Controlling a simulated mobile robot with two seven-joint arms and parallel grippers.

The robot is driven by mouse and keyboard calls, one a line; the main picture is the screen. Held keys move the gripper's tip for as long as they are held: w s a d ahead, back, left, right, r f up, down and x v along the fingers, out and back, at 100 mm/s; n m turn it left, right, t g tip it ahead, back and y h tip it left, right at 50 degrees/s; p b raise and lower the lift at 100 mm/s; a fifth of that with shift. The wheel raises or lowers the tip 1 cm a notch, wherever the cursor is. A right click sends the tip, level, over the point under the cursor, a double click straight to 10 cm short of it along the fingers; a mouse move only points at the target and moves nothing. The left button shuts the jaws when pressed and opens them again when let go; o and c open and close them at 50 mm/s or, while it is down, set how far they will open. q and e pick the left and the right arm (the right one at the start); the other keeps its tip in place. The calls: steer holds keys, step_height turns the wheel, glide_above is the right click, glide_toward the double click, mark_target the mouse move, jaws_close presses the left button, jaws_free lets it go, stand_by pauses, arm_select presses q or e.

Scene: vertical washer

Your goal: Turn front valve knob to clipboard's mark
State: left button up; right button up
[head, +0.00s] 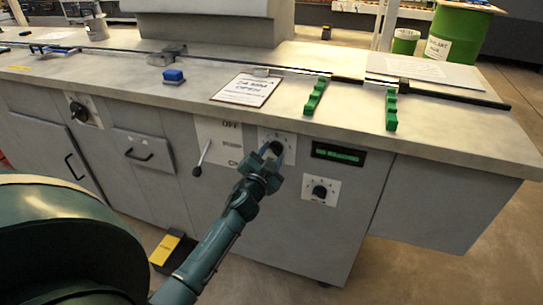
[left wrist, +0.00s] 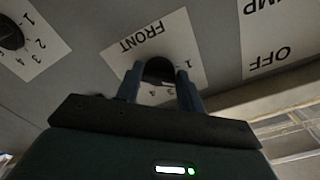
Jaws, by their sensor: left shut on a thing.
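The front valve knob (head: 272,149) is a dark round knob on a white label on the machine's grey front panel. In the left wrist view the dark knob (left wrist: 159,70) sits on a label (left wrist: 150,45) that reads FRONT upside down, with a 1 and other numbers around it. My left gripper (head: 270,160) is shut on the knob, one finger on each side. The fingers partly cover the dial, so the exact pointer setting cannot be told. The clipboard (head: 245,90) lies on the worktop above; its printed lines are small, the last seems to read OPEN. My right gripper is not in view.
Another black knob (head: 320,191) is to the right, below a green display (head: 338,154). An OFF/pump switch lever (head: 202,158) is to the left. A yellow pedal (head: 165,249) is on the floor.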

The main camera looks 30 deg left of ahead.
arm_select(q)
steer(key=m, duration=0.5)
steer(key=shift+r+m, duration=0.1)
steer(key=shift+m, duration=2.4)
steer(key=o, duration=1)
steer(key=shift+r, duration=0.1)
steer(key=shift+s, duration=0.1)
steer(key=v, duration=1.3)
